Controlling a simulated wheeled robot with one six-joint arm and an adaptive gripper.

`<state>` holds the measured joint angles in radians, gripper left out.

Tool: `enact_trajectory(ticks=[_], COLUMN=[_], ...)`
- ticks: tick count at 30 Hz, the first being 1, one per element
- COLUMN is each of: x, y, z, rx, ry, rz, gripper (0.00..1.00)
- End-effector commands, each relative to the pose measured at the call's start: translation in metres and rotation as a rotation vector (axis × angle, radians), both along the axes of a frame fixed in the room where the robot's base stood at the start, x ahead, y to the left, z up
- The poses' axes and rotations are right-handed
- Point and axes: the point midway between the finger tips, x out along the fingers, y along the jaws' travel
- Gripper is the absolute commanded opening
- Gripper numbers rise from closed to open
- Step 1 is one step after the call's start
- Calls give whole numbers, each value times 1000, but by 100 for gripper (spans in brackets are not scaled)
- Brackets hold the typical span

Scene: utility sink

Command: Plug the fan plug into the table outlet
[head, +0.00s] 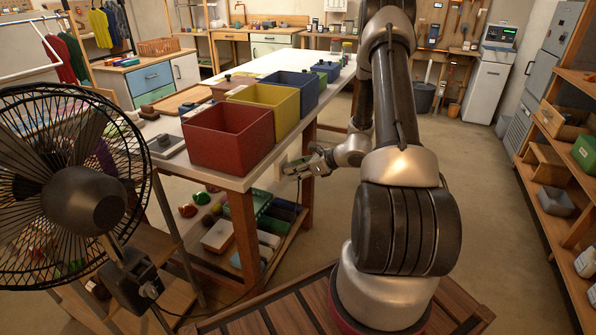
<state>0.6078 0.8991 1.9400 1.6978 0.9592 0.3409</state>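The black desk fan (85,200) stands in the left foreground, with its wire cage and round hub facing away to the left. My gripper (288,170) is at the end of my arm, low beside the right side of the white table (240,182), just under the tabletop edge. A small pale plate, perhaps the table outlet (281,160), shows right by the fingertips. The fan plug cannot be made out; the fingers are small and partly merged with the table side. A thin dark cord seems to hang below the gripper. Whether the fingers are closed on anything cannot be told.
Red (228,140), yellow (268,108) and blue (297,90) bins stand along the table's right edge. A lower shelf holds several bottles and containers. A wooden shelf unit (550,190) lines the right wall. The floor (480,230) between it and my arm is clear.

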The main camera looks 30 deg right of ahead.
Motion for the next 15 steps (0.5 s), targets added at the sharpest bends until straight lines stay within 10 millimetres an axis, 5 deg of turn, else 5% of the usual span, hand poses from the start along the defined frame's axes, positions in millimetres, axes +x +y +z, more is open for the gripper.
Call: enact_trajectory(ticks=[15], x=[-10], y=[-9], z=[8], rx=[-1], ry=[-1], rz=[-4], gripper=[55])
